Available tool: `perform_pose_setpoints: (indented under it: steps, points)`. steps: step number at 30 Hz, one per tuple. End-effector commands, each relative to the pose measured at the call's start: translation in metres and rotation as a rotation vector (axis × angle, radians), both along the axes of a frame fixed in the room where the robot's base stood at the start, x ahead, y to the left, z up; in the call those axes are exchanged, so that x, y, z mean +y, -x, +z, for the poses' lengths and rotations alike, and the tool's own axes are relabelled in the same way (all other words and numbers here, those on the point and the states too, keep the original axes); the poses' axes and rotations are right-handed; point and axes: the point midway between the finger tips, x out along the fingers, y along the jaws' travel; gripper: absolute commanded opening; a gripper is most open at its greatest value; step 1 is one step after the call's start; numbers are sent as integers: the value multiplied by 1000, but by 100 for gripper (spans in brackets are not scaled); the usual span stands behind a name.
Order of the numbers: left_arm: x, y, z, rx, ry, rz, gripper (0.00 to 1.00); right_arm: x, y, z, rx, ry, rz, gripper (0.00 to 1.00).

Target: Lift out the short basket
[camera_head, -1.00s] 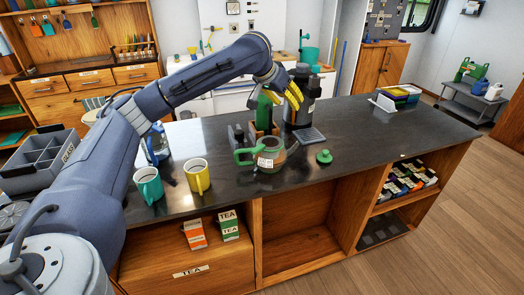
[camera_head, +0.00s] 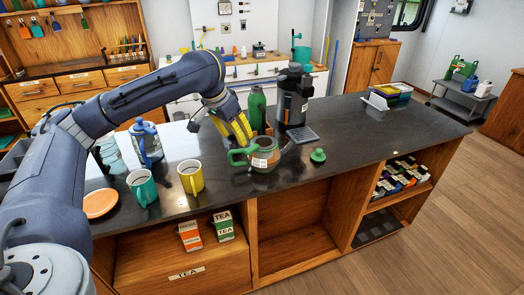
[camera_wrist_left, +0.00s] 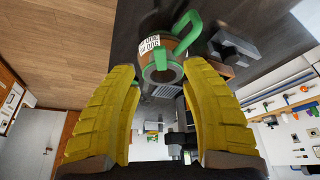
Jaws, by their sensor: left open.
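A squat pot (camera_head: 265,157) with a green handle and a white label stands on the dark counter, its top open. It also shows in the left wrist view (camera_wrist_left: 155,48), with a green ring (camera_wrist_left: 160,73) at its mouth. I cannot clearly tell the short basket apart from the pot's rim. A green lid (camera_head: 318,155) lies on the counter to the pot's right. My left gripper (camera_head: 242,138), with yellow fingers, is open and empty above and just behind the pot's handle side. In the wrist view its fingers (camera_wrist_left: 160,85) stand wide apart. My right gripper is not in view.
A yellow mug (camera_head: 191,178), a teal mug (camera_head: 141,187) and a blue kettle (camera_head: 146,142) stand left of the pot. A green bottle (camera_head: 257,108) and a dark coffee machine (camera_head: 292,98) stand behind it. The counter to the right is mostly clear.

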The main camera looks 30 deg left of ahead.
Motion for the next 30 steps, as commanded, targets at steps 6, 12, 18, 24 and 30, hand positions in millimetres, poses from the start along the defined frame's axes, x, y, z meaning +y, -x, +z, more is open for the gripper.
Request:
perform_pose_setpoints:
  steps: [6,12,18,24,30]
  points:
    - [-3,-13,-33,2,2,0,45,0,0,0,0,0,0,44]
    - [-5,-20,-48,0,1,1,45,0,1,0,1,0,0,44]
    - [-5,-23,-54,-1,0,0,45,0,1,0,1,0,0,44]
    - [-9,-33,-76,4,2,0,45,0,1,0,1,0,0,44]
    - [-10,-42,-93,0,1,0,45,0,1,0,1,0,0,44]
